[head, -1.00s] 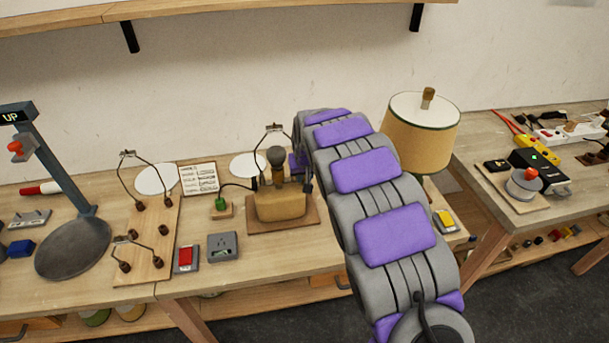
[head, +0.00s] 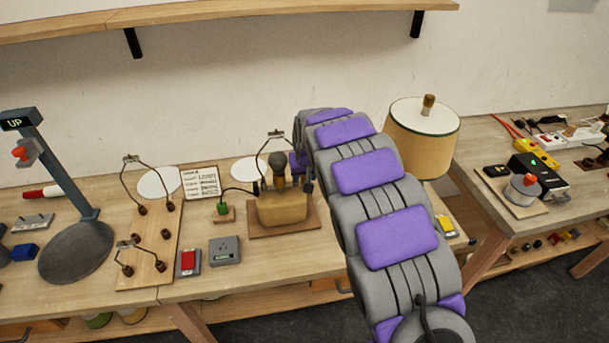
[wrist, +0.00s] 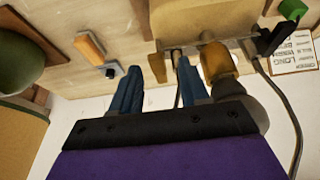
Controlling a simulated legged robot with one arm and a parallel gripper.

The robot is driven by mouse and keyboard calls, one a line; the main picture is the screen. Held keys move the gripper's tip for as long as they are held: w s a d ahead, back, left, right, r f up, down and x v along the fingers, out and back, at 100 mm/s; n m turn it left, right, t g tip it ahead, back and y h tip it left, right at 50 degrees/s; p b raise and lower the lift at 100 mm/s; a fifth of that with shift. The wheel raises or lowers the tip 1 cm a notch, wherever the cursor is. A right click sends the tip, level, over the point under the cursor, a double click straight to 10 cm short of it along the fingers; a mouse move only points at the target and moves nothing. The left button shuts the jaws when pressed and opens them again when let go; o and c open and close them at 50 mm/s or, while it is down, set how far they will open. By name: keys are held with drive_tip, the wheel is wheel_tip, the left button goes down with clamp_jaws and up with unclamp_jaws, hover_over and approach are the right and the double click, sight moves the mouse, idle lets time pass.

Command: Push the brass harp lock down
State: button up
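The lamp base (head: 282,207) is a tan block on a small wooden board, with a dark bulb above a brass socket (wrist: 218,62). A wire harp (head: 275,146) rises over it. In the wrist view a metal crossbar (wrist: 196,42) runs beside the socket, and a thin harp leg (wrist: 177,92) shows between my fingers, close to the right one. I cannot clearly make out the brass harp lock; it may be near the right fingertip. My gripper (wrist: 159,66) has its blue fingers spread apart at the crossbar's side. In the head view my arm hides the lamp's right side.
A green-topped block (head: 222,209), a red switch (head: 188,262) and a grey box (head: 224,250) lie left of the base. A board with wire harps (head: 150,230) is farther left. A written card (head: 200,182) stands behind.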

drive_tip(key=shift+s, duration=0.1)
drive_tip(key=p+v, duration=0.3)
drive_tip(key=v, duration=1.4)
drive_tip(key=s+d+r+m+g+h, duration=0.1)
drive_tip(key=s+d+g, duration=0.1)
drive_tip(key=s+d, duration=0.65)
drive_tip(key=s+d+r+m+g, duration=0.1)
drive_tip(key=s+d, duration=0.4)
drive_tip(key=s, duration=0.7)
drive_tip(key=s+d+f+g, duration=0.1)
drive_tip(key=s+d+f, duration=0.1)
drive_tip(key=s, duration=1)
drive_tip(key=s+d+f+m+g, duration=0.1)
drive_tip(key=s+d+f+g, duration=0.1)
drive_tip(key=s, duration=1)
drive_tip(key=shift+d+f, duration=0.25)
drive_tip(key=shift+d, duration=0.05)
